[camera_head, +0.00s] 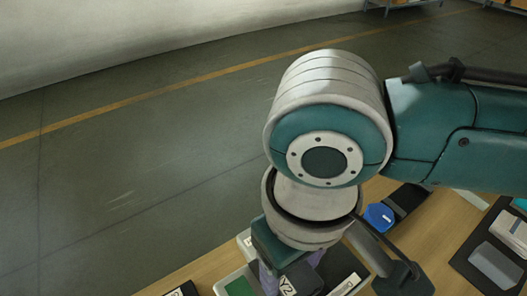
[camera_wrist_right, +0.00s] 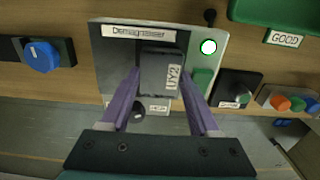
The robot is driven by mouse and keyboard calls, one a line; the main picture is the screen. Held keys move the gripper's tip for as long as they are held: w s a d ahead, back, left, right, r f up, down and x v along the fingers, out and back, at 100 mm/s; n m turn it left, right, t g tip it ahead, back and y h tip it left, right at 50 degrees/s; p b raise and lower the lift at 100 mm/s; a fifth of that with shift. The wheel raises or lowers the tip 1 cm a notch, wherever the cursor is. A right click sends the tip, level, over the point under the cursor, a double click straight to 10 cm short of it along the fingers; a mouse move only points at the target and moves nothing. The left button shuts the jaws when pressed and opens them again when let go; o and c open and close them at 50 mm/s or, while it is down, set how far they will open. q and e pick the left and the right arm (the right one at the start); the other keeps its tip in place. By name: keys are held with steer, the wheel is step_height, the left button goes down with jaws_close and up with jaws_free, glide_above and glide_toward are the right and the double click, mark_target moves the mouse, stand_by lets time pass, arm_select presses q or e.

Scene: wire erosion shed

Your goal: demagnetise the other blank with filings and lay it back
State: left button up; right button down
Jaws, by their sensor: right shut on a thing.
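My right gripper (camera_wrist_right: 161,80) has its two purple fingers shut on a dark grey blank (camera_wrist_right: 157,68) with a white "UY2" label. In the wrist view the blank is over the dark face of the demagnetiser (camera_wrist_right: 108,68), a panel labelled "Demagnetiser". I cannot tell whether the blank touches it. A lamp (camera_wrist_right: 208,47) on the panel is lit, with a green button (camera_wrist_right: 203,80) below. In the head view my right gripper (camera_head: 288,279) and the labelled blank are at the bottom edge, partly hidden by my arm. My left gripper is not in view.
A blue knob (camera_wrist_right: 40,56) is left of the demagnetiser. A green tray labelled "GOOD" (camera_wrist_right: 275,15) is at upper right. A dark mat (camera_head: 467,262) with grey blocks lies at right.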

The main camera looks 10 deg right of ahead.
stand_by(0.4)
steer(key=shift+w+d+p, duration=0.2)
steer(key=shift+d+p, duration=0.05)
steer(key=shift+d, duration=0.25)
steer(key=shift+w+d+p, duration=0.2)
steer(key=shift+d, duration=0.55)
steer(key=shift+w, duration=0.1)
steer(key=shift+d, duration=0.15)
steer(key=shift+w+d+p, duration=0.2)
steer(key=shift+d, duration=0.3)
steer(key=shift+w+d+p, duration=0.15)
steer(key=shift+w+d, duration=0.05)
steer(key=shift+d, duration=0.4)
steer(key=shift+w+d, duration=0.1)
steer(key=shift+d, duration=0.05)
